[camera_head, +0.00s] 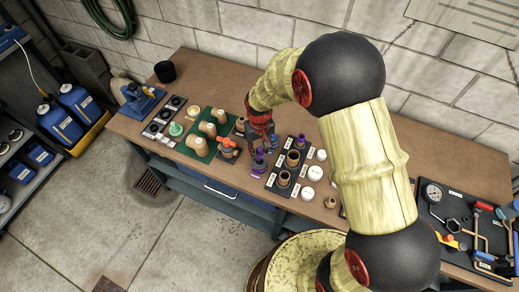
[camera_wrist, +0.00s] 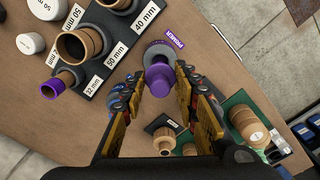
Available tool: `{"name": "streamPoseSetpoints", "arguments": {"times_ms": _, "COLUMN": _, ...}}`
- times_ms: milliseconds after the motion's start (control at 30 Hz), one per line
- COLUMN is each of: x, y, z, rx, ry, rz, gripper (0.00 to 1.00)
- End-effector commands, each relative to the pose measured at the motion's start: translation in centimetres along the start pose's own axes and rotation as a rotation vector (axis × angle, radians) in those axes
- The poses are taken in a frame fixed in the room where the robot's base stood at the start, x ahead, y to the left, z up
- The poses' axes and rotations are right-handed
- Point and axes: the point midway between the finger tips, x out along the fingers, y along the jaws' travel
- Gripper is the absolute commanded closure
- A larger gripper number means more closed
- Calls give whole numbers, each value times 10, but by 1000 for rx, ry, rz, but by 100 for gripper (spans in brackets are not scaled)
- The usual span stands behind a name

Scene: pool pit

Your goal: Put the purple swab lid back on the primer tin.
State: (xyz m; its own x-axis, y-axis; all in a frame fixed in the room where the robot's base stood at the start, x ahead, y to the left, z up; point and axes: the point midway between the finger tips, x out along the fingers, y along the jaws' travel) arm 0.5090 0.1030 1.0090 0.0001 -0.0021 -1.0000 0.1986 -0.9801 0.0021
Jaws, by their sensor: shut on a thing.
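The purple swab lid (camera_wrist: 159,80) is between the fingertips of my gripper (camera_wrist: 158,88) in the wrist view. Just beyond it is a round grey-purple shape, which looks like the primer tin (camera_wrist: 156,49), beside a purple "PRIMER" label (camera_wrist: 175,38). The lid overlaps the tin in this view; I cannot tell whether they touch, and any swab is hidden. In the head view my gripper (camera_head: 262,146) points down at the bench, close to purple items (camera_head: 258,156) near the front edge.
A black board (camera_wrist: 98,22) with brown pipe fittings and size labels stands close to the tin; one fitting has a purple end (camera_wrist: 53,86). A green board (camera_head: 198,146) with tan fittings lies to the left in the head view. White caps (camera_head: 314,173) stand on the right.

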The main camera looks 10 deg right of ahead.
Motion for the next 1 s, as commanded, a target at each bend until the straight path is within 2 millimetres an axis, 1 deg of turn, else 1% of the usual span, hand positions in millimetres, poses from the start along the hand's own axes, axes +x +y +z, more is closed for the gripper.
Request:
{"name": "streamPoseSetpoints", "arguments": {"times_ms": 433, "x": 2, "y": 0, "z": 0, "rx": 0, "ry": 0, "rz": 0, "gripper": 86}}
{"name": "streamPoseSetpoints", "arguments": {"times_ms": 1000, "x": 17, "y": 0, "z": 0, "rx": 0, "ry": 0, "rz": 0, "gripper": 86}}
